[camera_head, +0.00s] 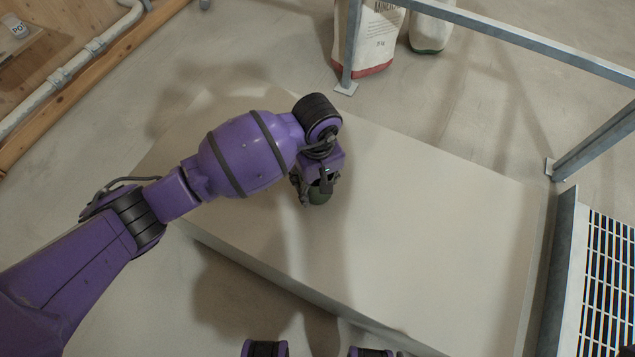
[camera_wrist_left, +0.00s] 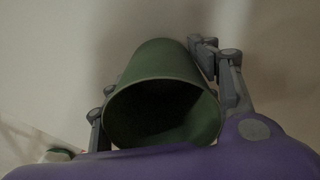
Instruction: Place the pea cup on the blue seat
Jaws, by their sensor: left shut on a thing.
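My left gripper (camera_head: 317,189) is shut on a green cup (camera_head: 319,196), which I take for the pea cup. In the left wrist view the cup (camera_wrist_left: 160,100) lies between the two grey fingers, its wide mouth towards the camera. Its inside is dark, so I cannot tell whether it holds peas. The cup is over the pale slab (camera_head: 430,230); whether it touches the surface is unclear. I see no blue seat in either view. My right gripper is not in view.
A metal frame (camera_head: 520,42) stands beyond the slab, with white sacks (camera_head: 375,38) by its leg. A grid panel (camera_head: 608,285) is at the right. A wooden-edged area with a pipe (camera_head: 70,65) is upper left. The slab's right part is clear.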

